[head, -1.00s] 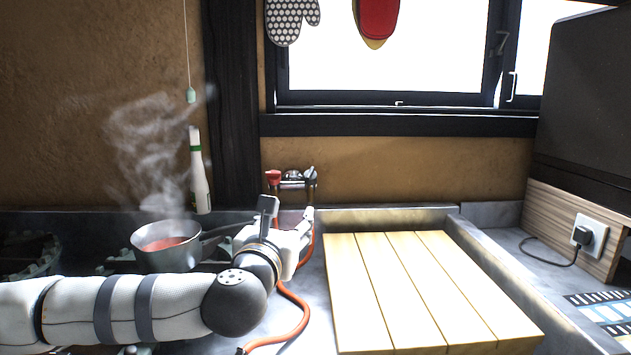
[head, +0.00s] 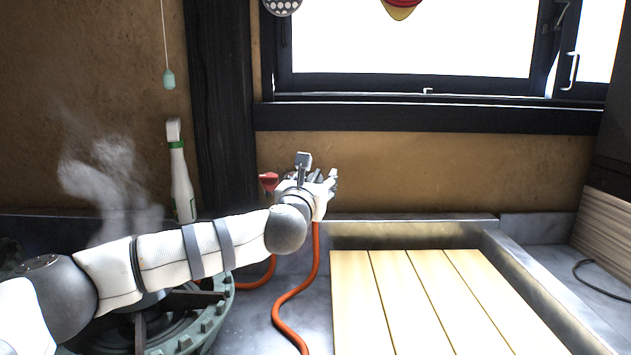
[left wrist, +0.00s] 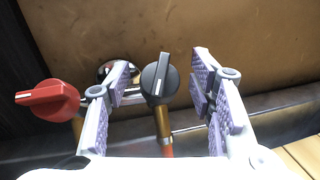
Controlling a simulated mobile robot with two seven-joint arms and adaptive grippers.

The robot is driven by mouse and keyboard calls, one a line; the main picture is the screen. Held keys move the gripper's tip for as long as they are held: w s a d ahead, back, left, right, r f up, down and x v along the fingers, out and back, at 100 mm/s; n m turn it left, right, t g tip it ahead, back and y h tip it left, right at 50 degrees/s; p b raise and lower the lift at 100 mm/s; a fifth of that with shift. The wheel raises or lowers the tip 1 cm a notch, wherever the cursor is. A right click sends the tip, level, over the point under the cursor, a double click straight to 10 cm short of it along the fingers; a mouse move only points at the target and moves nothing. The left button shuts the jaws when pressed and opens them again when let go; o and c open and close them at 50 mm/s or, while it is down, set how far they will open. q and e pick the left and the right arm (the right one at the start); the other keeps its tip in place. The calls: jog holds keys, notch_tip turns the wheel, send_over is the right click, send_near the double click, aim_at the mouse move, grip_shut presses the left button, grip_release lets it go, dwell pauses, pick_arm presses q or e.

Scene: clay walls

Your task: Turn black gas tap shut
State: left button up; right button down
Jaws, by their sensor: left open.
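The black gas tap (left wrist: 159,78) shows in the left wrist view, its pointer handle standing nearly upright on a brass pipe. My left gripper (left wrist: 170,85) is open, with one finger on each side of the black tap and apart from it. In the head view my left gripper (head: 320,182) is up at the wall and hides the black tap. The red tap (left wrist: 48,98) is left of the gripper in the left wrist view, its handle lying about level. It also shows in the head view (head: 268,181). My right gripper is in neither view.
Orange hoses (head: 296,296) hang below the taps. A gas burner (head: 190,330) is under my left arm, with steam rising behind. A spray bottle (head: 181,180) stands at the wall. A slatted wooden board (head: 415,300) lies at right.

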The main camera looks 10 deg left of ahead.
pick_arm(q)
jog(key=shift+w, duration=0.45)
jog(key=c, duration=1.1)
jog(key=shift+c, duration=0.2)
